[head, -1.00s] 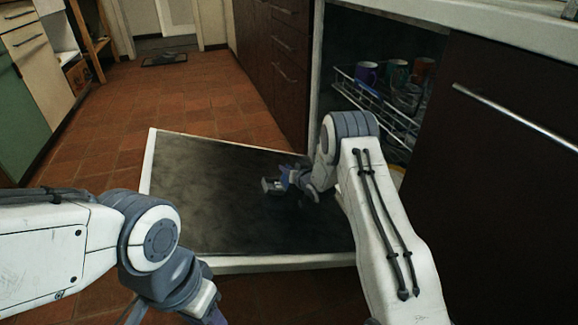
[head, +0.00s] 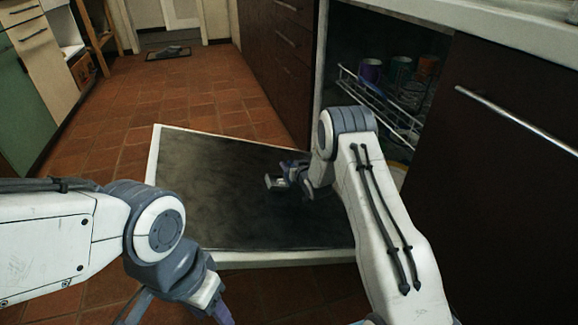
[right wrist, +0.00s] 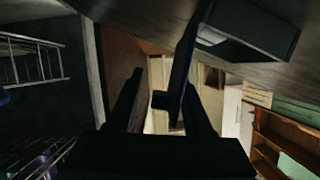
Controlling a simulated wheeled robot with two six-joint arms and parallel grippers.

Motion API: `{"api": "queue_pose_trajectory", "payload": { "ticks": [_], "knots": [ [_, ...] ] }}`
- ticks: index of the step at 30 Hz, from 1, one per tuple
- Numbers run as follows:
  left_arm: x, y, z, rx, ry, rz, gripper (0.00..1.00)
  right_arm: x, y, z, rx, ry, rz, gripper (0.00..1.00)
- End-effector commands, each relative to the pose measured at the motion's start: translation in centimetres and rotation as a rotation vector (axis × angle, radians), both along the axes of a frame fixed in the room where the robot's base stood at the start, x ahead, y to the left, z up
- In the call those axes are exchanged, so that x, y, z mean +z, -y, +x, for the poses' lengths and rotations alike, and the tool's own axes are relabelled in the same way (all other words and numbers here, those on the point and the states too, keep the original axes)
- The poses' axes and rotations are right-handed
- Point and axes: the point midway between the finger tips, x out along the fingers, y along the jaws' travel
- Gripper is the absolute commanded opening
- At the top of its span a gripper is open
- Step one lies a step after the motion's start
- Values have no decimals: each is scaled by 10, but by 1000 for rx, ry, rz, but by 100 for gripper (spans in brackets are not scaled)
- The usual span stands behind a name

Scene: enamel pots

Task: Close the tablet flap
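The dishwasher door (head: 215,205) lies open and flat, its dark inner face up. A small dispenser with a pale part (head: 274,182) sits on it, beside my right gripper (head: 296,178). In the right wrist view the dispenser is a dark box (right wrist: 258,28) on the grey door face. A thin dark panel, seemingly the tablet flap (right wrist: 184,62), stands out from it, seen nearly edge-on. My right gripper's fingers (right wrist: 165,112) are apart, with the panel's end between them, close to the right finger; contact cannot be told. My left gripper (head: 222,308) is cut off at the bottom edge.
The dishwasher's wire rack (head: 385,105) holds several mugs, such as a purple one (head: 371,70). The tiled floor (head: 190,95) beyond the door is mostly clear, with a mat (head: 168,53) far off.

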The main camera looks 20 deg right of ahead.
Motion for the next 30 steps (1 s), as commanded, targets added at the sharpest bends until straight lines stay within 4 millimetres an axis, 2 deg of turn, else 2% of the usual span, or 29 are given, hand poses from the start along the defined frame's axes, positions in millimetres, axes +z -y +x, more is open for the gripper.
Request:
{"api": "queue_pose_trajectory", "payload": {
  "ticks": [11,24,30],
  "knots": [
    [6,0,0,0,0,0,50,5,-5,-5,10,-1,0,50],
    [51,0,0,0,0,0,50,36,4,-78,5,-2,1,50],
    [56,0,0,0,0,0,50,40,5,-95,7,0,0,50]
  ]
}}
